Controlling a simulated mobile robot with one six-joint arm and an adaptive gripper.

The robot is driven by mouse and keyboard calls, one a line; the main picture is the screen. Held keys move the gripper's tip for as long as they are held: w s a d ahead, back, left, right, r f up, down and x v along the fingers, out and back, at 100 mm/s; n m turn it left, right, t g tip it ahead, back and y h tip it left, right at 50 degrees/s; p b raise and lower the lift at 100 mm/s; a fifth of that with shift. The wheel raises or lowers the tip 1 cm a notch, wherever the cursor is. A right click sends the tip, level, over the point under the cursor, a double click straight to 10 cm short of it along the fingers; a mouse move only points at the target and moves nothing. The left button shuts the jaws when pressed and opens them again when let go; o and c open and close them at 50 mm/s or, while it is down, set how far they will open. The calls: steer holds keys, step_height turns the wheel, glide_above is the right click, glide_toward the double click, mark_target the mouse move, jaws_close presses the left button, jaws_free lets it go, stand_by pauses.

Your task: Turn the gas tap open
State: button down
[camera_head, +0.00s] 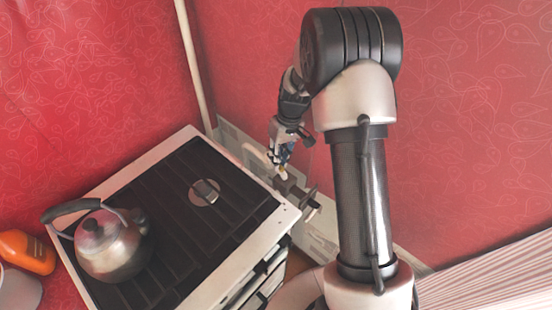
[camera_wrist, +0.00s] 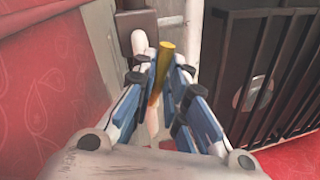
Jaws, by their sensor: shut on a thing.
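The gas tap's yellow lever (camera_wrist: 164,62) stands between my gripper's (camera_wrist: 160,85) blue-padded fingers in the wrist view. The fingers are closed in on it from both sides. In the head view my gripper (camera_head: 281,158) points down just beyond the stove's right corner. A small pale yellow bit of the lever (camera_head: 283,171) shows below the fingertips. The tap's body and the lower part of the lever are mostly hidden, so I cannot tell how far the tap is turned.
The stove (camera_head: 237,213) stands left of my gripper, with a metal kettle (camera_head: 112,248) on its front left. Its black grate (camera_wrist: 296,50) is close on the right in the wrist view. A pale pipe (camera_wrist: 193,35) runs beside the tap. Red walls (camera_head: 95,80) rise behind.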

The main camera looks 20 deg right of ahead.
steer(key=shift+d+n, duration=0.1)
steer(key=shift+n, duration=0.2)
steer(key=c, duration=1.6)
jaws_free()
steer(key=shift+r, duration=0.1)
step_height(320, 180, up, 10)
steer(key=shift+c, duration=0.2)
